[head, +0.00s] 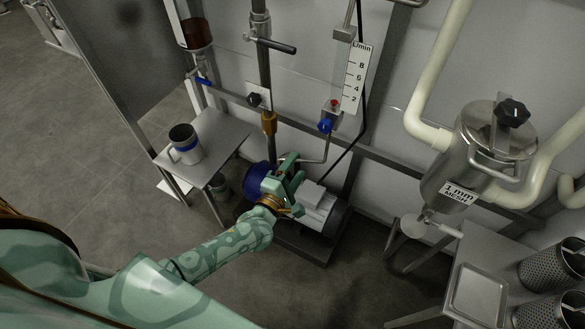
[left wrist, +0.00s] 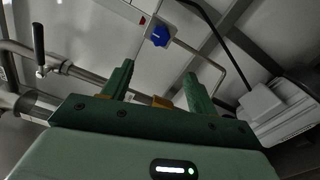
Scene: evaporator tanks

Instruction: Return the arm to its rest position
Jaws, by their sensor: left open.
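My left arm reaches in from the lower left in the head view. Its green gripper (head: 289,172) is in front of the pump with the blue housing (head: 257,177) and grey motor (head: 322,212). In the left wrist view the two fingers of the left gripper (left wrist: 160,90) stand apart with nothing between them. Behind them that view shows a blue knob (left wrist: 160,36) and a bent pipe. Whether the gripper touches the pump cannot be told. My right gripper is in neither view.
A small steel table (head: 222,137) bears a metal mug (head: 184,144) at left. A vertical pipe (head: 263,75) and a flow gauge (head: 355,78) rise behind the gripper. A strainer (head: 470,165) and a tray (head: 478,295) stand at right. Floor at left is clear.

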